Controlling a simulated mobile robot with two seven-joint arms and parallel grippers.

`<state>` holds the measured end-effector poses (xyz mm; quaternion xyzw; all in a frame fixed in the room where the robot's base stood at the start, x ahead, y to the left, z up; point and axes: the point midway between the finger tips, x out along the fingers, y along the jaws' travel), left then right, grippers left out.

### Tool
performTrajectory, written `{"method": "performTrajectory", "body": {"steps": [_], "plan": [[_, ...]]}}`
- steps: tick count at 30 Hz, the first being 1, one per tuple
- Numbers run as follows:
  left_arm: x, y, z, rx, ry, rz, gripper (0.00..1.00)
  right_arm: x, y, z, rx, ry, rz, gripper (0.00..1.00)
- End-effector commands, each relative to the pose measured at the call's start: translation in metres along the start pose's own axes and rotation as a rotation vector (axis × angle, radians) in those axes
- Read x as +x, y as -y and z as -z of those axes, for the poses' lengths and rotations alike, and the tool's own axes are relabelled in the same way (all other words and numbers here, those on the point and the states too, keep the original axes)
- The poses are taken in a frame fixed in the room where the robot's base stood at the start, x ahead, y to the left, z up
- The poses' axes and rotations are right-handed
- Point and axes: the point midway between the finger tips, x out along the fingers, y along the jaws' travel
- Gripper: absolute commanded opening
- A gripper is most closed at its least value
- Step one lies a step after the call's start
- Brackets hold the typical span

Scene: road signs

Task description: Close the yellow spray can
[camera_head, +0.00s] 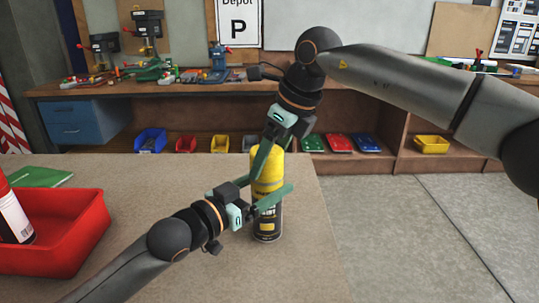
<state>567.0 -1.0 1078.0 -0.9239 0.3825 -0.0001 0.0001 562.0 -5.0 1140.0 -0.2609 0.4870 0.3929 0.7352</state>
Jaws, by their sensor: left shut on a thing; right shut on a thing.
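The yellow spray can (267,222) stands upright on the table near its right edge, with a yellow top part and a dark lower part with a label. My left gripper (262,194) comes in from the lower left and is shut on the can's body, its green fingers on either side. My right gripper (263,157) reaches down from above and is shut at the can's yellow top, the cap (268,165). The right fingers hide part of the top, so I cannot tell whether the cap sits fully down.
A red bin (85,240) with a red and white can (12,215) in it stands on the table (150,270) at the left. A green flat item (40,176) lies behind it. A workbench (180,90) with tools runs along the back. The front right of the table is clear.

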Motion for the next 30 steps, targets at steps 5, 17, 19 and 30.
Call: {"method": "performTrajectory", "body": {"steps": [5,17,19,30], "plan": [[0.0,0.0,-0.001,0.0,0.001,0.0,0.0,0.004,0.0,0.002,0.0,0.0,0.0,0.29],[0.0,0.0,-0.001,0.0,0.001,0.0,0.0,0.007,0.0,0.003,0.0,0.0,-0.001,1.0],[0.0,0.0,-0.001,0.0,0.001,0.0,0.0,0.007,0.0,0.003,0.0,0.0,-0.001,1.0],[0.0,0.0,-0.001,0.0,0.001,0.0,0.0,-0.018,0.001,0.002,0.002,0.004,0.002,1.0]]}}
